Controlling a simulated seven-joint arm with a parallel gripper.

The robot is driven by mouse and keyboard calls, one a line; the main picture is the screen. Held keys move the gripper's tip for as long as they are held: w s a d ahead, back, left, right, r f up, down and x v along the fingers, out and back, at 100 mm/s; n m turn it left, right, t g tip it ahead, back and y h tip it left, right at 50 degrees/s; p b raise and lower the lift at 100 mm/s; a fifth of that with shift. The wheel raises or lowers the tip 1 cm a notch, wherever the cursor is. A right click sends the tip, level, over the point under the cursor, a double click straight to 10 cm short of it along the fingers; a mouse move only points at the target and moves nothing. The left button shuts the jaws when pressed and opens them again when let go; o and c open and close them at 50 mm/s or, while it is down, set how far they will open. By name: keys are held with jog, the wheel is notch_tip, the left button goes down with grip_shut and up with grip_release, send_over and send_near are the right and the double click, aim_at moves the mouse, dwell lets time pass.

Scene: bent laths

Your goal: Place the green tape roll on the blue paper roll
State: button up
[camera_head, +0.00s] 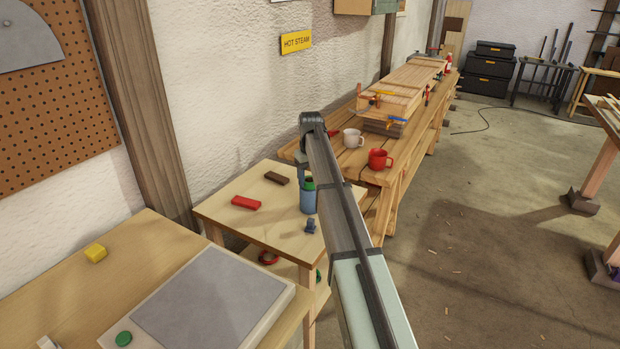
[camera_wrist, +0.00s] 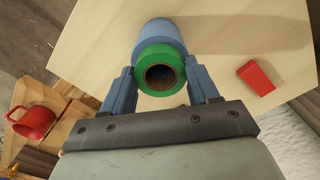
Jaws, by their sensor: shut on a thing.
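The green tape roll (camera_wrist: 161,88) is a ring with a brown core. My gripper (camera_wrist: 161,78) is shut on it, one blue finger at each side. The blue paper roll (camera_wrist: 159,34) stands upright on the small light wood table, directly behind the green roll in the wrist view. In the head view the green tape roll (camera_head: 308,183) shows at the top of the blue paper roll (camera_head: 307,202), partly hidden by my arm. I cannot tell whether it touches or hovers just above.
A red mug (camera_head: 379,160) and a pale mug (camera_head: 352,138) stand on the long bench behind.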

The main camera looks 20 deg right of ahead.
aim_at(310, 180)
jog(key=shift+f, duration=0.15)
jog(key=o, duration=1)
jog(key=shift+o, duration=0.2)
notch_tip(310, 180, up, 12)
dwell(0.4)
